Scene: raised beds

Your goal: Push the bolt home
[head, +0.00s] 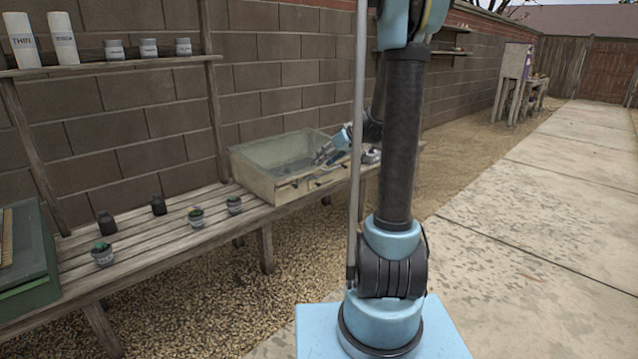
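A box with a glass-like lid (258,182) stands on the slatted wooden bench, against the block wall. Small dark metal fittings (312,182) run along its front edge. The bolt is probably among them, but it is too small to pick out, and I cannot tell how far it is slid. My gripper (319,158) is at the front right of the box, close to the fittings and pointing left and down. I cannot tell whether it touches them or whether its fingers are open. My own arm hides part of the box's right side.
The bench (140,245) carries small plant pots (103,257), dark jars (107,223) and a green box (27,270) at left. A shelf above holds white bottles (63,38) and small tubs. The paved path (540,210) at right is clear.

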